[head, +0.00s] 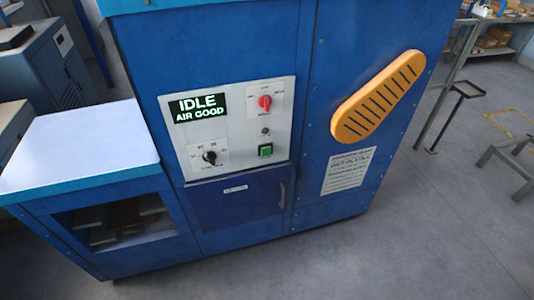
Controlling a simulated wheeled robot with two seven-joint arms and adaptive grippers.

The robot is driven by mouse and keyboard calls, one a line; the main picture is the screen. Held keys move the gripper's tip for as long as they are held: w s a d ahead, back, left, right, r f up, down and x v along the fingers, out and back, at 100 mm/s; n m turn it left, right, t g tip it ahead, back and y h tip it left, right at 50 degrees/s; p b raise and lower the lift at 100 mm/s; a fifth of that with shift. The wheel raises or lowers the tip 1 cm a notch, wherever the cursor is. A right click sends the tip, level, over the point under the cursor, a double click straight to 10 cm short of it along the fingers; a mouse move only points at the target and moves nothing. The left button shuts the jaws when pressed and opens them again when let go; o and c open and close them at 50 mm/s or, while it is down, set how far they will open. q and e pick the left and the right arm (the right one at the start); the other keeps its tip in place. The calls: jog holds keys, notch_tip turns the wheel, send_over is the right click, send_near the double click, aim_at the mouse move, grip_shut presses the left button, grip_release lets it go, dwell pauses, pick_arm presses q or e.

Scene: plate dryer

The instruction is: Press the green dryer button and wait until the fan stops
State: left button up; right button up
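The green dryer button (265,150) is a small square push button low on the right of a light grey control panel (240,128). The panel is on the front of a blue dryer cabinet (240,50). The panel's display (198,108) reads "IDLE AIR GOOD". A red rotary switch (265,102) is above the button, with a small dark round part (265,131) between them. A black knob (209,156) is at the panel's lower left. Neither of my grippers is in the head view, and nothing covers the button.
An orange slotted cover (377,97) sticks out from the cabinet, right of the panel. A lower unit with a pale top (80,148) and an open bay joins it on the left. Grey floor (400,245) is clear in front. A metal stand (505,150) is at the right.

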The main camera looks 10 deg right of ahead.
grip_shut()
dwell(0.4)
dwell(1.2)
